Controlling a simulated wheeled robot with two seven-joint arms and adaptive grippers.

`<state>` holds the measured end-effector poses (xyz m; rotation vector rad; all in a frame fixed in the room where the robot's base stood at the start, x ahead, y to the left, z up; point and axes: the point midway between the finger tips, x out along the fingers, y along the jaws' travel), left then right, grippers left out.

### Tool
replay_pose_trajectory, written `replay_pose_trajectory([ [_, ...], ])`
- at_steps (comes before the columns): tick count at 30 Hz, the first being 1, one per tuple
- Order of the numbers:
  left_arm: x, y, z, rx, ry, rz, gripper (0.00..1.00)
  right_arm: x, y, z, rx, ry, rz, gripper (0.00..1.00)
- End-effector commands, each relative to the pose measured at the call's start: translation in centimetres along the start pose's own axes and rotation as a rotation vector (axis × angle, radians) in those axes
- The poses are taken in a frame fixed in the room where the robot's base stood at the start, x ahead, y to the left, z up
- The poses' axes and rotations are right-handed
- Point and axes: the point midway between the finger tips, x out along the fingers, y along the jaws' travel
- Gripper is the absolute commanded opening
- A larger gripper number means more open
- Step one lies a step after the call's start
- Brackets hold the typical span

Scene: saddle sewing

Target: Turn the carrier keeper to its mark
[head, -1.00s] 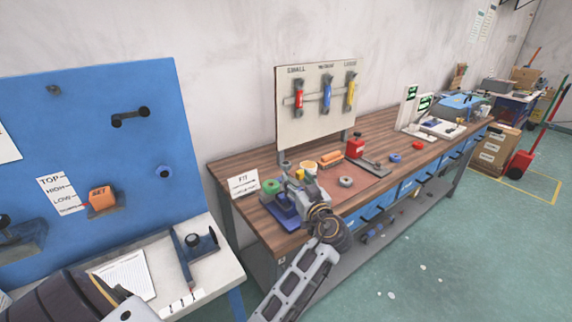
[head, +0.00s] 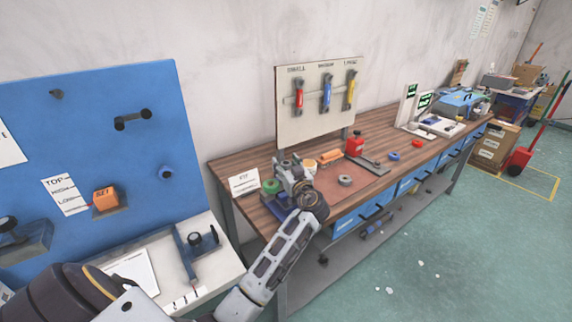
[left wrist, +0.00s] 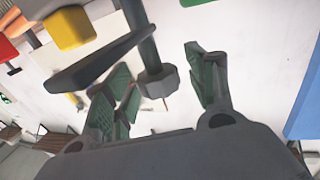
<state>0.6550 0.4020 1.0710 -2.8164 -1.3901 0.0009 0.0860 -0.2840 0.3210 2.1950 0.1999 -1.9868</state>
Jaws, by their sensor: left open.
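My left gripper (head: 291,172) is over the left end of the wooden workbench, among small parts and a blue fixture (head: 281,207). In the left wrist view its green-padded jaws (left wrist: 160,92) stand apart and are empty. A dark post with a faceted collar (left wrist: 158,80) shows between and beyond the fingertips. A dark flat lever (left wrist: 95,62) lies across the view at left, and a yellow block (left wrist: 70,27) is above it. I cannot tell for sure which part is the carrier keeper, and no mark can be made out. My right gripper is not in view.
A green spool (head: 270,187) and a small sign (head: 243,183) stand left of the hand. A grey ring (head: 345,181) and a red container (head: 355,143) are to its right. A tool board (head: 318,120) rises behind. A blue panel (head: 100,150) fills the left.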

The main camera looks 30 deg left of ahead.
Motion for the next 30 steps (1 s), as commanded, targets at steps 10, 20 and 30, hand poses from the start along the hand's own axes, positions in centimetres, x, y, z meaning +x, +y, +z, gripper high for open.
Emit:
replay_pose_trajectory([
  [10,0.03,0.0,0.02,0.0,0.0,0.0,0.43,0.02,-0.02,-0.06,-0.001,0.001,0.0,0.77],
  [20,0.01,0.01,0.03,0.0,0.0,0.0,0.01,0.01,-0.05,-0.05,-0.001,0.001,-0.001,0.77],
  [30,0.18,0.22,0.05,0.0,0.0,0.011,0.0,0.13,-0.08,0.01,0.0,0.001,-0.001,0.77],
])
